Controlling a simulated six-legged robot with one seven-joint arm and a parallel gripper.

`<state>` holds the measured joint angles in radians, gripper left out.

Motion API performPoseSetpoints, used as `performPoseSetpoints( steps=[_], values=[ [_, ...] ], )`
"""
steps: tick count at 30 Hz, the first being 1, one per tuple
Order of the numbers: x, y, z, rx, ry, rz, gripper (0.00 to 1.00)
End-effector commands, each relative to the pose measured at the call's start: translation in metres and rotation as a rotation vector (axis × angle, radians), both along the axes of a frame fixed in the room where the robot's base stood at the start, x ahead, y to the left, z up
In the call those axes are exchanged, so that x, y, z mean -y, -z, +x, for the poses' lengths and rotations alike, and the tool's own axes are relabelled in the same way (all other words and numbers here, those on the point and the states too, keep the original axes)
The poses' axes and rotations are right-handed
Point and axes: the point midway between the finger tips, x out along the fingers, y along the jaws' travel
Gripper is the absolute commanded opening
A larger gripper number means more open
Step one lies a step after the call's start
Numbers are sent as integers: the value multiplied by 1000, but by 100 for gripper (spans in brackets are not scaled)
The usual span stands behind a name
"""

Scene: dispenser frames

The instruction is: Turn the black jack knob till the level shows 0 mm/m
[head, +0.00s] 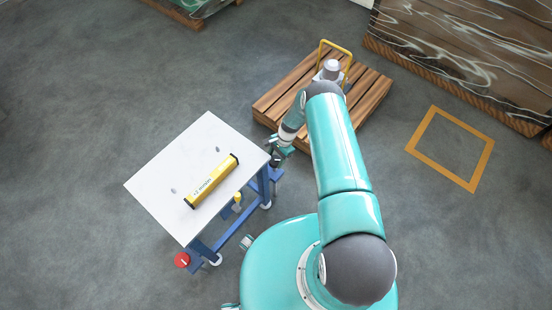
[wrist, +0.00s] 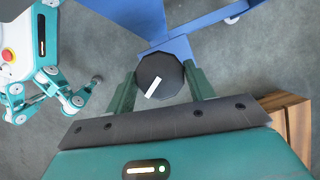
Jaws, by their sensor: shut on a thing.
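The black jack knob (wrist: 158,82) is a faceted disc with a white bar mark tilted up to the right, seen in the wrist view. My gripper (wrist: 163,80) is shut on it, one dark green finger on each side. In the head view my gripper (head: 279,150) is at the right corner of the white table, and the knob is mostly hidden there. The yellow level (head: 214,180) lies diagonally on the white tabletop (head: 165,165). Its pale display (head: 203,186) shows small characters, too small to read surely.
A red knob (head: 182,260) is at the table's lower corner, on the blue frame (head: 225,239). A small yellow part (head: 237,200) is beside the table edge. A wooden pallet (head: 285,95) with a yellow hoop (head: 334,42) stands behind my arm. The floor left of the table is clear.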

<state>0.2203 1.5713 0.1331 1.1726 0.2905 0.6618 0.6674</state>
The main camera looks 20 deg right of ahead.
Motion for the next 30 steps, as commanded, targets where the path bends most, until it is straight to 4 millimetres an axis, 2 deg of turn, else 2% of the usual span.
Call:
performPoseSetpoints(
  steps=[30],
  values=[
    [-4,0,5,3,-950,-4,31]
  ],
)
